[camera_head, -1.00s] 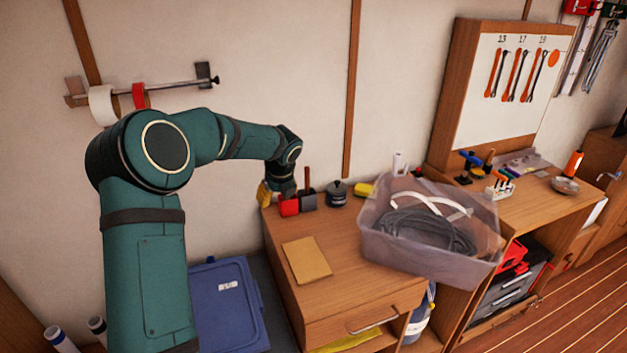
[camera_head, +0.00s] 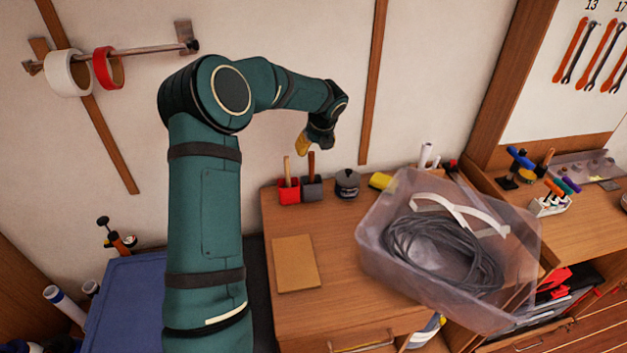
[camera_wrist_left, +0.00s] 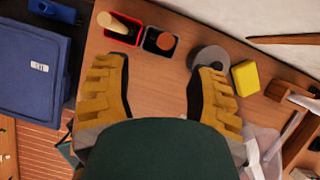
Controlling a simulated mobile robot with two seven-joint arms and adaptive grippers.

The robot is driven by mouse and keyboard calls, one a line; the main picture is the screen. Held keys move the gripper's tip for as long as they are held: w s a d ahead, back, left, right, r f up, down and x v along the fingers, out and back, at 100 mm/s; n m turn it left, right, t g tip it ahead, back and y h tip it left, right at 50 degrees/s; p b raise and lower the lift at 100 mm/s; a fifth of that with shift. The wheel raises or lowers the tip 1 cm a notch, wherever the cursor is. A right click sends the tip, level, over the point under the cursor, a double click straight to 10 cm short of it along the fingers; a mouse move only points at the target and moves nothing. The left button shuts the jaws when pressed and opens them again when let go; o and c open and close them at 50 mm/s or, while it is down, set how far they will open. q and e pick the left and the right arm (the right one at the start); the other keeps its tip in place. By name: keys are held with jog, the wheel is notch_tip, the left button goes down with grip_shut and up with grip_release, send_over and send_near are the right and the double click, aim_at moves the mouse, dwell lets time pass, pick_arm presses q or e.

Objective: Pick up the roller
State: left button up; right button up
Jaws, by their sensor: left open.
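I cannot clearly single out the roller. Two upright wooden handles stand in small cups at the back of the wooden bench: a light handle (camera_head: 287,168) in a red cup (camera_head: 289,192), and a darker handle (camera_head: 311,163) in a grey cup (camera_head: 312,190). What is on their lower ends is hidden. My left gripper (camera_head: 303,145) is above and behind the cups, with yellow fingers. In the left wrist view the gripper (camera_wrist_left: 162,66) is open and empty, its fingers spread. The red cup (camera_wrist_left: 108,38) and grey cup (camera_wrist_left: 158,43) show beyond the fingertips. My right gripper is not in view.
A dark round pot (camera_head: 347,184) and a yellow block (camera_head: 380,181) stand right of the cups. A clear bin (camera_head: 385,262) with coiled grey line stands on the bench's right side. A tan sheet (camera_head: 297,264) lies in front; bare wood surrounds it.

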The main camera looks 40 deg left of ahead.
aim_at(311, 161)
pick_arm(q)
jog(key=x, duration=0.9)
jog(key=shift+w+a+f, duration=0.2)
jog(key=shift+w+a, duration=0.05)
jog(key=shift+w, duration=0.1)
grip_shut()
